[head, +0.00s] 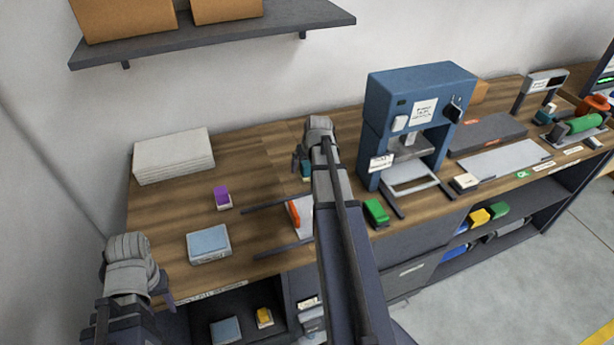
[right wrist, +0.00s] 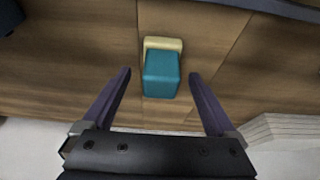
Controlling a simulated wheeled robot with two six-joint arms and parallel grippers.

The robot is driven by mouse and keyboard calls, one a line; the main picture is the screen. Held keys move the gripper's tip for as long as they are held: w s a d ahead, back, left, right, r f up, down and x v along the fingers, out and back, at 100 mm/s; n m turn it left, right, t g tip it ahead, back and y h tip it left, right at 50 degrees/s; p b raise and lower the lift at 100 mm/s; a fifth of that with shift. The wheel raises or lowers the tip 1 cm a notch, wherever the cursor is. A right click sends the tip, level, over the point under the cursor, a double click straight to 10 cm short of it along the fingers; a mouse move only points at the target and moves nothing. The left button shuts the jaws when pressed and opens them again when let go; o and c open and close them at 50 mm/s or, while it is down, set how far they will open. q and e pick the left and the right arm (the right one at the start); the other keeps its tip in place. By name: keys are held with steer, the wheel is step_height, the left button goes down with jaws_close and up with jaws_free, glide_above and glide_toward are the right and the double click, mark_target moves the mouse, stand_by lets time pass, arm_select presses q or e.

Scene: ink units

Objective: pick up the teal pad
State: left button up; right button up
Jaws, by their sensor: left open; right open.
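The teal pad (right wrist: 161,75) has a cream base and stands on the wooden bench in the right wrist view. In the head view a teal bit of it (head: 306,170) shows beside my right arm, which hides the rest. My right gripper (right wrist: 160,82) is open and empty above the bench. In its wrist view the pad appears between the two fingers, with a gap on each side; I cannot tell the height between them. In the head view my right gripper (head: 301,160) is mostly hidden by its own wrist. My left gripper (head: 134,290) is open near the bench's front left.
A purple pad (head: 222,196) and a light blue block (head: 208,244) lie left of my right arm. A green pad (head: 376,212) and a blue press (head: 415,110) stand to its right. A white stack (head: 173,156) is at the back left. A shelf (head: 210,35) hangs above.

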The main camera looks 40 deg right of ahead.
steer(key=shift+b+x, duration=0.55)
steer(key=shift+x, duration=0.6)
arm_select(q)
steer(key=shift+f, duration=0.95)
arm_select(e)
steer(key=shift+r, duration=0.1)
jaws_close()
step_height(320, 180, up, 10)
steer(key=p, duration=1)
arm_select(q)
step_height(320, 180, up, 10)
